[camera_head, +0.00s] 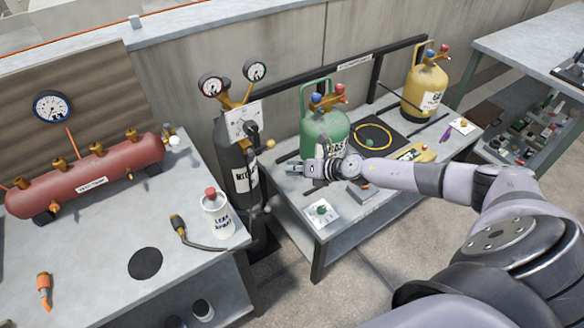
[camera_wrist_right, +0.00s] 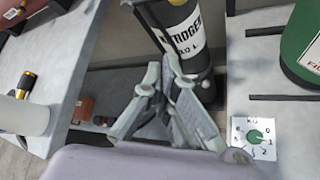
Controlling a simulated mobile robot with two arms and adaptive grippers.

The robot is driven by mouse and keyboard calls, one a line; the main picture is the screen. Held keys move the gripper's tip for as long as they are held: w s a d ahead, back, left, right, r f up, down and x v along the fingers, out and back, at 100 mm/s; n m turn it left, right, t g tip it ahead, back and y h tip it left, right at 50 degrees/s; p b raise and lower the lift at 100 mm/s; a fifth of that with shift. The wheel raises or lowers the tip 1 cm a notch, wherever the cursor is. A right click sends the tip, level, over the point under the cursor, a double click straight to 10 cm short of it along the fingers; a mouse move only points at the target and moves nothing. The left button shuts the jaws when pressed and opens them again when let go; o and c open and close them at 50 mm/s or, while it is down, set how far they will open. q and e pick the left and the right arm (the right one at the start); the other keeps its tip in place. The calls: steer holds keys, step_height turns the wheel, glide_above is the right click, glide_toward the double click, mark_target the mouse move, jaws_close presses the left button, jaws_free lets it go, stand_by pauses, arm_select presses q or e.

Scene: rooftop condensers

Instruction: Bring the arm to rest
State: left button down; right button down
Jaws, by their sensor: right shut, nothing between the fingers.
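My right arm reaches in from the right across the low bench in the head view. Its gripper (camera_head: 292,170) is shut and empty, in front of the green cylinder (camera_head: 324,130) and to the right of the dark nitrogen cylinder (camera_head: 233,160). In the right wrist view the gripper (camera_wrist_right: 170,72) shows its fingers close together, with the nitrogen cylinder's label (camera_wrist_right: 187,30) beyond them. It appears apart from both cylinders. My left gripper is not in view.
A red manifold (camera_head: 88,178) and a white leak-spray bottle (camera_head: 215,213) stand on the left bench (camera_head: 100,260). A yellow cylinder (camera_head: 425,85), a black scale with a yellow ring (camera_head: 374,136) and a dial card (camera_head: 321,211) are on the low bench. A gap separates the benches.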

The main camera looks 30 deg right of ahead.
steer(key=s+f+m+g+h, duration=0.1)
steer(key=s+f+m+h, duration=0.1)
steer(key=s+f+m, duration=0.5)
steer(key=s+f+m+h, duration=0.15)
steer(key=f+m, duration=0.35)
steer(key=f, duration=0.5)
steer(key=s+f+m+g+h, duration=0.1)
steer(key=s+f+m, duration=0.45)
steer(key=f, duration=0.25)
steer(key=s+a+f+m+g, duration=0.2)
steer(key=s+a+f+m, duration=0.1)
steer(key=s, duration=0.9)
steer(key=s+a+f+m+g, duration=0.3)
steer(key=s+f, duration=0.5)
steer(key=s, duration=0.4)
steer(key=s+a+f+m+g, duration=0.2)
steer(key=s+a+f+m, duration=0.2)
steer(key=s+m, duration=0.3)
steer(key=s+f, duration=0.1)
steer(key=s, duration=0.4)
steer(key=shift+s+a+f+g, duration=0.15)
steer(key=shift+s+a+g, duration=0.05)
steer(key=shift+s+g, duration=0.2)
steer(key=c, duration=2.4)
jaws_free()
steer(key=shift+w+h, duration=0.1)
steer(key=shift+h, duration=0.15)
